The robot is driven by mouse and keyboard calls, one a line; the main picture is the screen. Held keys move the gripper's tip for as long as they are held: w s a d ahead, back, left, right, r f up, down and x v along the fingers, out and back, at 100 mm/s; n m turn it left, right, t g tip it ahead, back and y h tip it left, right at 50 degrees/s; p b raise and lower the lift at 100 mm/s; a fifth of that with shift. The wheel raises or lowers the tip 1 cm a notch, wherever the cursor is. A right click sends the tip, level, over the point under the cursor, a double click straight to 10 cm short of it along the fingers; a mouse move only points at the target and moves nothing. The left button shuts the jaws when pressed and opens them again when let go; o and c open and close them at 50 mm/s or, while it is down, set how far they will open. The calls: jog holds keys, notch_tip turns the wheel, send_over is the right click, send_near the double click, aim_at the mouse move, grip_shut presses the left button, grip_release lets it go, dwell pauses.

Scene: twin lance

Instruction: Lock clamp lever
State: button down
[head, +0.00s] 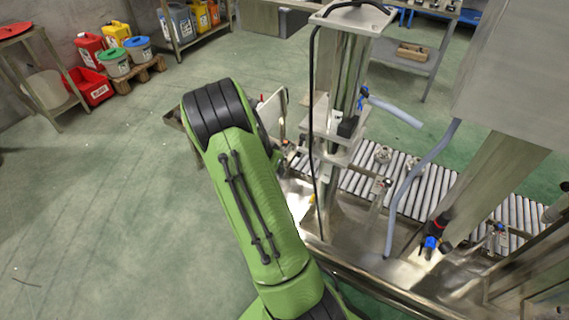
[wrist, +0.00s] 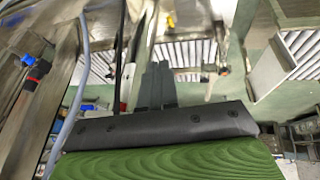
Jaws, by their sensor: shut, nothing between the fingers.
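I cannot clearly make out the clamp lever in either view. A slim metal part with a small reddish tip (wrist: 224,68) stands to the right of my gripper in the wrist view; I cannot tell whether it is the lever. My gripper (wrist: 156,84) shows its dark fingers together and empty, in front of the machine's metal posts. A thin pale bar with a red mark (wrist: 124,82) is close to the left of the fingers; contact cannot be told. In the head view my green arm hides the gripper.
A roller conveyor (head: 411,190) runs behind the steel frame. A metal column (head: 343,85) with a black cable stands right of my arm. A grey hose (head: 412,185) hangs near a blue and red fitting (head: 432,240). Open green floor (head: 100,200) lies to the left.

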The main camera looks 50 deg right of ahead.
jog(key=a, duration=0.6)
jog(key=shift+a+r+p, duration=0.2)
jog(key=shift+a+p, duration=0.15)
jog(key=shift+p, duration=0.1)
jog(key=shift+w, duration=0.15)
